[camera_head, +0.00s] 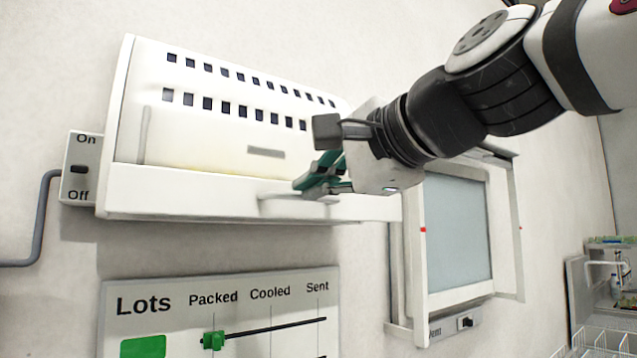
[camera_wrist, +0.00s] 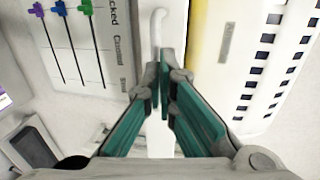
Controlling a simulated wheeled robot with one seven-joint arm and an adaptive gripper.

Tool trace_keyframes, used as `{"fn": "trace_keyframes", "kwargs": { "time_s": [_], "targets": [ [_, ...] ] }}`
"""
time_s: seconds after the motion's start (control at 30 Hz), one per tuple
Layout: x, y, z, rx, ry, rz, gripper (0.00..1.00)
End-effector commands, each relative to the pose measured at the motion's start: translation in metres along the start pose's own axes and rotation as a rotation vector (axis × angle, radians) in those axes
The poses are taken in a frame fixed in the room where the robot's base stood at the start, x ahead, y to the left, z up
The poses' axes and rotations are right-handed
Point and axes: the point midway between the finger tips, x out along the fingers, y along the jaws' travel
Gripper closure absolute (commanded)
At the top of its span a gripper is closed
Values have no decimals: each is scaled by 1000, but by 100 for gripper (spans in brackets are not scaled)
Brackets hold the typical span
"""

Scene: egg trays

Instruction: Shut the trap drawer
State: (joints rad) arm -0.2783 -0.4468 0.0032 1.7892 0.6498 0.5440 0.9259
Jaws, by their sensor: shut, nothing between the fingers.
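The trap is a white slotted wall unit (camera_head: 215,95) with a white drawer (camera_head: 180,190) along its bottom. The drawer front stands out from the housing, and a thin yellow strip shows behind it. The drawer's pale handle (camera_head: 280,203) is on its front; in the wrist view the handle (camera_wrist: 157,25) shows as a hooked bar beyond the fingertips. My gripper (camera_head: 315,180) has green finger pads and is shut and empty, close to the right part of the drawer front by the handle. In the wrist view the fingertips (camera_wrist: 163,85) meet near the handle; I cannot tell whether they touch it.
An On/Off switch box (camera_head: 80,168) is at the trap's left. A Lots board (camera_head: 150,325) with sliders is below. A framed pale window panel (camera_head: 458,235) is right of the drawer. Wire racks (camera_head: 605,340) stand at the lower right.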

Motion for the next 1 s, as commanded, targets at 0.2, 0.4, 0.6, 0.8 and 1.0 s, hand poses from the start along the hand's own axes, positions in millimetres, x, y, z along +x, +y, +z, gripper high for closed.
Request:
{"fn": "trace_keyframes", "kwargs": {
  "time_s": [0.2,0.4,0.6,0.8,1.0],
  "targets": [
    [9,-2,0,0,0,2,100],
    [50,-10,-1,0,-1,4,100],
    [90,-20,0,0,-1,3,100],
    [112,-25,-1,0,-1,1,100],
    [117,-25,-1,-1,0,-1,100]
  ]
}}
